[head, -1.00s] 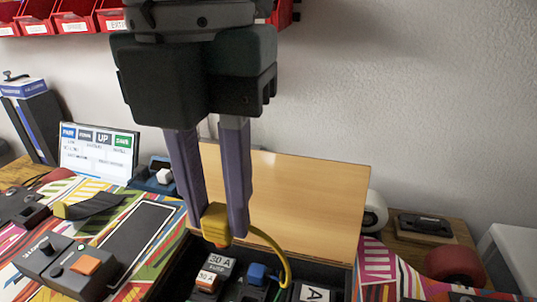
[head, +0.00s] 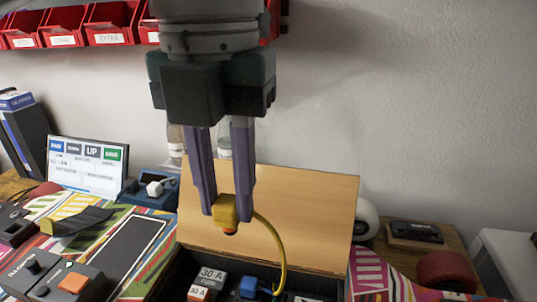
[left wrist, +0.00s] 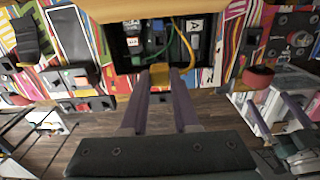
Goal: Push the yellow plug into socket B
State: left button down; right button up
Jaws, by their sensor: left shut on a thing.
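My left gripper (head: 227,212) is shut on the yellow plug (head: 226,206), holding it above the open dark case (head: 181,257). The plug's orange-tipped end points down. A yellow cable (head: 279,238) curves from it into the case. In the left wrist view the plug (left wrist: 158,73) sits between the fingertips. A block marked A (left wrist: 195,25) shows inside the case there. I cannot make out a socket marked B. Purple bars at the right of the left wrist view may be my right gripper (left wrist: 296,111); its state is unclear.
The case's wooden lid (head: 310,210) stands open behind the plug. A 30 A fuse block (head: 212,276) and a blue part (head: 252,286) lie in the case. A control box with an orange button (head: 73,282) stands left. A screen (head: 86,165) and red bins (head: 112,24) are behind.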

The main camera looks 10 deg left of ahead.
jog(key=shift+f+b, duration=3)
jog(key=shift+f, duration=0.1)
pick_arm(q)
jog(key=shift+s+d+f+b, duration=0.15)
jog(key=shift+f+b, duration=0.3)
jog(key=shift+f, duration=3.6)
jog(key=shift+s+a+f+b, duration=0.1)
jog(key=shift+f+b, duration=0.3)
jog(key=shift+f, duration=3.65)
pick_arm(e)
jog(key=shift+d+f, duration=0.2)
jog(key=shift+d, duration=0.05)
pick_arm(q)
jog(key=shift+w+d, duration=0.1)
jog(key=shift+d, duration=0.1)
pick_arm(e)
jog(key=shift+d+f+h, duration=0.3)
jog(key=shift+d+f, duration=0.05)
jog(key=shift+d, duration=0.5)
pick_arm(q)
jog(key=shift+w+a+f, duration=0.15)
jog(key=shift+a+f, duration=0.15)
jog(key=shift+f, duration=0.3)
pick_arm(e)
jog(key=shift+d+f, duration=0.2)
jog(key=shift+f, duration=0.05)
jog(key=shift+a+r, duration=0.25)
jog(key=shift+r, duration=0.05)
pick_arm(q)
jog(key=shift+f, duration=0.45)
